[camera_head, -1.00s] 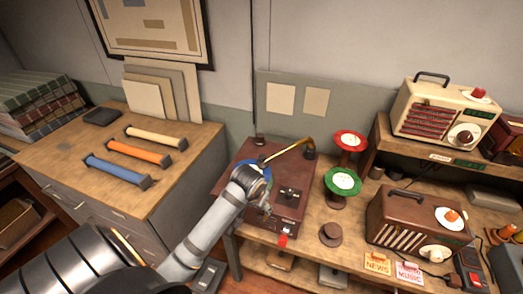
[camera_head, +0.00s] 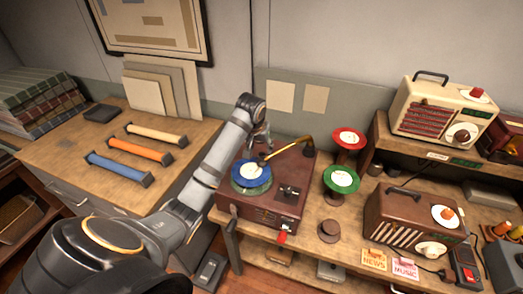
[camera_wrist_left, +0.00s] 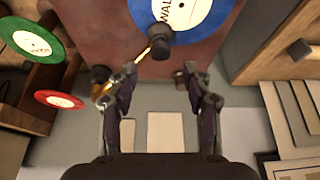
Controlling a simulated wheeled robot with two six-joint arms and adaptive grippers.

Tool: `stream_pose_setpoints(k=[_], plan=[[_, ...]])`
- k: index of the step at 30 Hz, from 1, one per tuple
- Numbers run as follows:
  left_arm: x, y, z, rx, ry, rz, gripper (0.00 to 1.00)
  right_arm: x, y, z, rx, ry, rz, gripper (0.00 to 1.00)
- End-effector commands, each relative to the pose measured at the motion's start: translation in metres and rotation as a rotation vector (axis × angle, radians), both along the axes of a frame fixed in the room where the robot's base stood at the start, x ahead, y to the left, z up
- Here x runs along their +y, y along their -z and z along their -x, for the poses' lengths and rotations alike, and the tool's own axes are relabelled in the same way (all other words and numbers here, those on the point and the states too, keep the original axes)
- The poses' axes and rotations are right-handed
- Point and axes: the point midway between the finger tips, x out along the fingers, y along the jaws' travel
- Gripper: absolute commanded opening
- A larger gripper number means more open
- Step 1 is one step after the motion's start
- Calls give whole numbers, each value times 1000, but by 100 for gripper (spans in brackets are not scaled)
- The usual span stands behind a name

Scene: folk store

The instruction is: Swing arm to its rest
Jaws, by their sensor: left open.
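The dark red record player (camera_head: 284,205) stands on the wooden bench, with a blue record (camera_head: 250,181) on its turntable. The brass tonearm (camera_head: 290,147) runs from its pivot at the back right to a dark head (camera_head: 261,160) over the record; I cannot tell whether it touches. In the left wrist view, the head (camera_wrist_left: 160,38) lies over the blue record (camera_wrist_left: 200,18). My left gripper (camera_head: 262,138) is open at the player's back edge, behind the record. In the wrist view its fingers (camera_wrist_left: 160,75) are apart, with nothing held between them. I cannot make out the rest clearly.
Red (camera_head: 348,138) and green (camera_head: 341,179) records sit on stands right of the player. A brown radio (camera_head: 415,218) and a cream radio (camera_head: 442,112) are farther right. Colored rolls (camera_head: 140,150) lie on the left counter. The wall is close behind the player.

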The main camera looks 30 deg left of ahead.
Motion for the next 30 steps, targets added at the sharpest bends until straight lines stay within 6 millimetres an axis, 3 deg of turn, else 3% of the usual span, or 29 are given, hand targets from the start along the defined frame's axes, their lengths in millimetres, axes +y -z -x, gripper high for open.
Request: stream_pose_setpoints(k=[3,9,19,30], plan=[[2,20,-8,5,-1,2,50,0,-12,0,-1,0,0,40],[6,45,-18,0,-1,0,50,1,-19,-1,-1,0,-1,40],[7,51,-20,-1,1,-1,50,3,-18,0,-1,1,-3,40],[7,51,-20,-1,1,-1,0,3,-18,0,0,2,-4,40]])
